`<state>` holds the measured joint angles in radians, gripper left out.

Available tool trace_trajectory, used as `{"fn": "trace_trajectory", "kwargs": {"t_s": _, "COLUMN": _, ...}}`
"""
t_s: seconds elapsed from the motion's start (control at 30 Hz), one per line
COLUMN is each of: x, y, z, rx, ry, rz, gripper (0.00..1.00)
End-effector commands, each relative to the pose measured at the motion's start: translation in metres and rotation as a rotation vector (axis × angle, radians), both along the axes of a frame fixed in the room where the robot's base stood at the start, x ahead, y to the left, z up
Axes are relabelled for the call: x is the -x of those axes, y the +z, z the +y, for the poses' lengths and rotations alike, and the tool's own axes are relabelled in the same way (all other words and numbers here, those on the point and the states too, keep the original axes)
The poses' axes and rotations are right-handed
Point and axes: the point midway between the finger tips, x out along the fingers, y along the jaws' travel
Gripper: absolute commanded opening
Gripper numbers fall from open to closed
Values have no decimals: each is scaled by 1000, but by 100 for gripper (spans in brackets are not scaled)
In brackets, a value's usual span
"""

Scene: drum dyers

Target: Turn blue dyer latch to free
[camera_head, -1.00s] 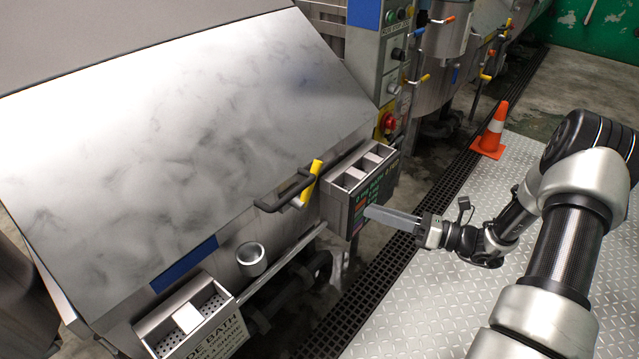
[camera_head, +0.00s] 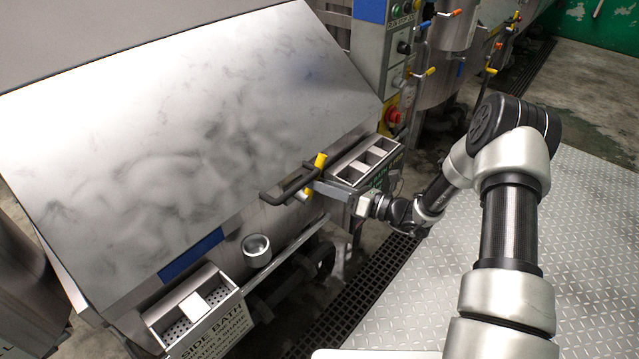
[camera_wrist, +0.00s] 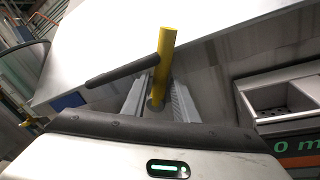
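The dyer (camera_head: 190,120) is a large steel machine with a sloping lid and a blue strip (camera_head: 190,254) along its lower edge. Its latch (camera_head: 320,160) is a yellow lever beside a black bar handle (camera_head: 285,192). My gripper (camera_head: 318,187) has its fingertips at the latch, partly hiding its lower part. In the wrist view the yellow latch (camera_wrist: 166,50) rises between my two fingers (camera_wrist: 156,98), one on each side. The fingers look open around it; I cannot tell whether either touches it. The black handle (camera_wrist: 122,72) crosses above the left finger.
A steel compartment box (camera_head: 366,160) sits just right of the latch, close to my gripper. A round cup (camera_head: 257,250) and a side bath tray (camera_head: 192,305) are lower left. A control panel with a red button (camera_head: 394,116) stands behind. Plate floor (camera_head: 590,260) lies clear at right.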

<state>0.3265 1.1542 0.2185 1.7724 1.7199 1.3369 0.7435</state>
Motion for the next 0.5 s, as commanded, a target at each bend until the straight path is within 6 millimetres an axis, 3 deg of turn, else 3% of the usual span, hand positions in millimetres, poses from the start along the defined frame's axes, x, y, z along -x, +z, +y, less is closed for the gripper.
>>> {"fn": "trace_trajectory", "kwargs": {"t_s": 0.37, "x": -3, "y": 0, "z": 6, "rx": 0, "ry": 0, "rz": 0, "gripper": 26}}
{"fn": "trace_trajectory", "kwargs": {"t_s": 0.5, "x": -3, "y": 0, "z": 6, "rx": 0, "ry": 0, "rz": 0, "gripper": 4}}
